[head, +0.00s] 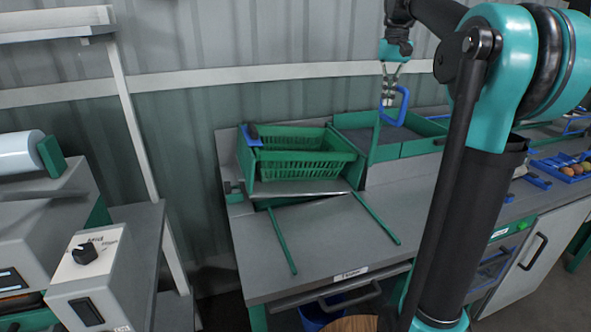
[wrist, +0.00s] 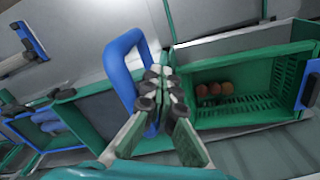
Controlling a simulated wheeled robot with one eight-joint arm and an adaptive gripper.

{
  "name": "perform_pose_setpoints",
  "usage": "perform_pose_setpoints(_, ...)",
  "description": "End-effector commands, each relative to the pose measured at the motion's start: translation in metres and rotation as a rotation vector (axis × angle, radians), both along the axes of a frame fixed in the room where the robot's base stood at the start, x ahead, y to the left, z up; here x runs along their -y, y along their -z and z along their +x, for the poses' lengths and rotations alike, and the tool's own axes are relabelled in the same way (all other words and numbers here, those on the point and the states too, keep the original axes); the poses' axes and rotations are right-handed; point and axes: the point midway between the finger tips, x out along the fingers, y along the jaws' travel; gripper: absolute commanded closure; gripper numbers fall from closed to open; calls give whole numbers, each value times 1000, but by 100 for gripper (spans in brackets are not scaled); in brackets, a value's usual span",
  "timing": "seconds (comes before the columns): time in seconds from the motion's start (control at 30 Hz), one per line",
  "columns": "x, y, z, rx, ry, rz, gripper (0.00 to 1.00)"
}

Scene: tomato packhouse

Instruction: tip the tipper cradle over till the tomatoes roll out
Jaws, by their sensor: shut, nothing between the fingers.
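The tipper cradle (head: 300,188) stands at the back of the bench with a green slatted crate (head: 300,160) in it. The crate looks about level, perhaps slightly tilted. In the wrist view, several reddish tomatoes (wrist: 215,90) lie inside the crate (wrist: 262,62); the head view does not show them clearly. A blue loop handle (head: 396,106) stands right of the crate, seemingly on a green bar. My gripper (head: 388,96) points down beside this handle. In the wrist view, my gripper's fingers (wrist: 163,80) are shut and empty, overlapping the handle (wrist: 128,62); contact cannot be told.
Two green rails (head: 281,240) run down the clear grey benchtop (head: 325,240) in front of the cradle. A green-walled bin (head: 378,142) stands to the right. A blue tray of produce (head: 567,168) is farther right. A machine with a dial (head: 90,254) stands left.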

Motion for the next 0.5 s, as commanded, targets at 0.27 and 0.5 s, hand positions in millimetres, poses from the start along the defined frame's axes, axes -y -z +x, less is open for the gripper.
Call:
perform_pose_setpoints(0.27,9,1,4,2,4,-2,100)
perform_pose_setpoints(0.5,22,4,9,1,3,-2,100)
